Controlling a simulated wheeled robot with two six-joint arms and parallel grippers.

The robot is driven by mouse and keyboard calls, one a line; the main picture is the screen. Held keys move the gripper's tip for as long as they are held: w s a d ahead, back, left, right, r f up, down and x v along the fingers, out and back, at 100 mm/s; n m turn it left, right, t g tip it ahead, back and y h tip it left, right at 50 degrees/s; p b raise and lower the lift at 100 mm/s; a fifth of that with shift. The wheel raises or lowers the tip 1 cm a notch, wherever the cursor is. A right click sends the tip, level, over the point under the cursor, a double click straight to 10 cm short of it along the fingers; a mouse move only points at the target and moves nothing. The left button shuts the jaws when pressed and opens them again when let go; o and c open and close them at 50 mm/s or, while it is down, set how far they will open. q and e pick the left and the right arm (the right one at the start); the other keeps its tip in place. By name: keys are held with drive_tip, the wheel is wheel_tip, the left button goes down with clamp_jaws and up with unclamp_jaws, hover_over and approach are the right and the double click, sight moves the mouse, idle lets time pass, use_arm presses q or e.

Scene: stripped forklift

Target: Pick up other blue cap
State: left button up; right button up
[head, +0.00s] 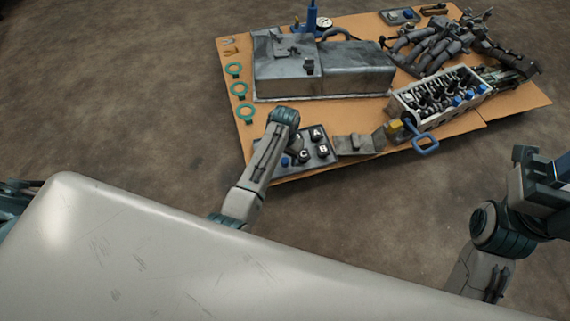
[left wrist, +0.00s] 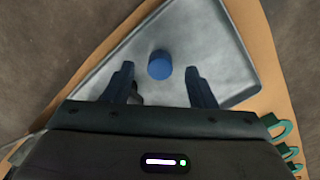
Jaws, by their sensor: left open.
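A blue cap (left wrist: 160,64) stands on a grey tray (left wrist: 205,40) in the left wrist view. My left gripper (left wrist: 160,72) is open, with one finger on each side of the cap and visible gaps. A dark object, partly hidden, lies by its left finger. In the head view the grey tray (head: 322,157) holds black caps marked A, B and C, and a blue cap (head: 285,161) near its left front. My left arm covers part of that tray, and its fingertips are hard to make out there. My right gripper (head: 548,180) is at the right edge, away from the board.
The tray lies on a cardboard sheet (head: 215,58) on the floor. Green rings (head: 239,88) lie along its left edge. A large grey metal cover (head: 340,72) stands behind the tray. An engine head (head: 440,98) with blue parts is to the right.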

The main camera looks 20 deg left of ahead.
use_arm(q)
drive_tip(key=shift+f, duration=0.7)
drive_tip(key=shift+r, duration=0.1)
drive_tip(key=shift+c, duration=0.4)
drive_tip(key=c, duration=1)
drive_tip(key=shift+r, duration=0.1)
